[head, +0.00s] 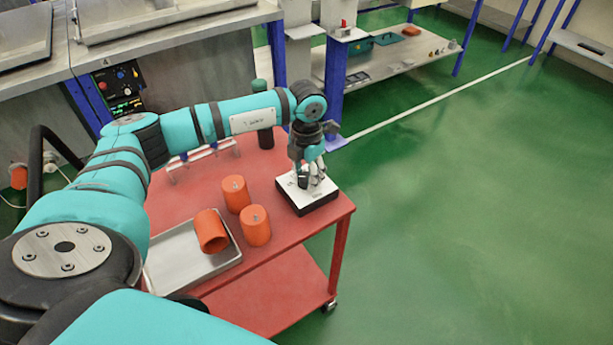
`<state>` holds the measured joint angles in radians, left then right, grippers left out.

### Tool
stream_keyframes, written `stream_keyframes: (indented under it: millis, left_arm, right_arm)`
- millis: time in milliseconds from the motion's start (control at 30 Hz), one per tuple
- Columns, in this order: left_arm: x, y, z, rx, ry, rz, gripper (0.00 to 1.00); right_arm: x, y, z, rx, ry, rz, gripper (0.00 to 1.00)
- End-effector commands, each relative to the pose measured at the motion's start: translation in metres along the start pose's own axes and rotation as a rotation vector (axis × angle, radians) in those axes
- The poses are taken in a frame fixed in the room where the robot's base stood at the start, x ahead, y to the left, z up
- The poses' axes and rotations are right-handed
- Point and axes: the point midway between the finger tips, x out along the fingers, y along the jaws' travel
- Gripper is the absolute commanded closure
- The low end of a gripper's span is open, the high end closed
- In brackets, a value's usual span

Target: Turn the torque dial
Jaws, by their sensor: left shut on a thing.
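A low box with a white top and black sides (307,201) sits at the right corner of the red cart top. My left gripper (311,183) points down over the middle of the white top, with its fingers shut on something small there. That is where a torque dial would sit, but the fingers hide it, so its shape and angle cannot be read. My right gripper is not in view.
Several orange cylinders, including one (235,193), stand beside the box on the red cart (285,262). One lies tilted in a metal tray (163,272). A dark green-capped bottle (265,138) stands behind my left arm. Green floor is clear to the right.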

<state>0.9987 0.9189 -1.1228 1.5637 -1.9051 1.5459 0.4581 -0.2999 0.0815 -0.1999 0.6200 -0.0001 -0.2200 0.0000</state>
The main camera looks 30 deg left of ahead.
Motion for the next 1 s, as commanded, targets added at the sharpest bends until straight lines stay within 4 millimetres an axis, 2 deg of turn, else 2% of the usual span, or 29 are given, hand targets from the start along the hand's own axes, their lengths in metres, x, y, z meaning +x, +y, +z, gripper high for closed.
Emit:
stream_keyframes:
  millis: [467,500,667,1000]
  left_arm:
    - [-0.0017,0.0006,0.0014,0.017,-0.005,0.0,0.95]
    - [-0.0018,0.0006,0.0014,0.016,-0.005,0.0,0.62]
    - [-0.0013,0.0005,0.0011,0.016,-0.004,0.0,0.41]
    - [-0.0044,0.0001,0.0008,0.017,-0.003,0.0,0.4]
  right_arm:
    - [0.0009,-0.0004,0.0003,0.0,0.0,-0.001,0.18]
    - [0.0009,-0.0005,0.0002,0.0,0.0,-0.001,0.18]
    - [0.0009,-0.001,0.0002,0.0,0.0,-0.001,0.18]
    - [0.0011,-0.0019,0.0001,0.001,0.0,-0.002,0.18]
